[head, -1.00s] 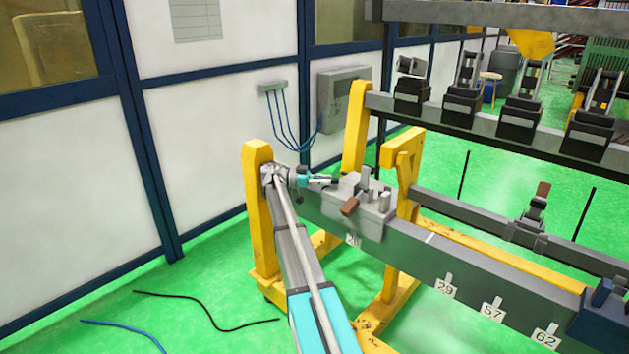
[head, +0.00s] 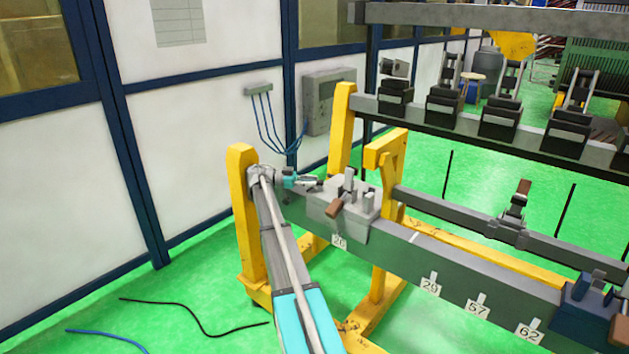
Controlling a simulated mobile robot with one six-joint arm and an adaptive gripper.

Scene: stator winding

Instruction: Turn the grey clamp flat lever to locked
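The grey clamp (head: 356,226) sits on the grey beam near its left end, above the label 26. Its flat lever seems to be the one with the brown handle (head: 334,208), which points down and to the left, toward the front of the clamp. Grey upright posts stand on top of the clamp. My gripper (head: 316,183) is at the left side of the clamp, at the end of my grey and turquoise arm. Its fingers are small and dark here, and I cannot tell whether they are open or touch the clamp.
The grey beam (head: 450,267) runs right past labels 29, 57 and 62 to a blue clamp (head: 590,310). Yellow posts (head: 243,205) hold the beam. Another clamp with a brown handle (head: 515,212) stands on the rail behind. Black clamps (head: 513,115) line the upper rail. Cables lie on the green floor.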

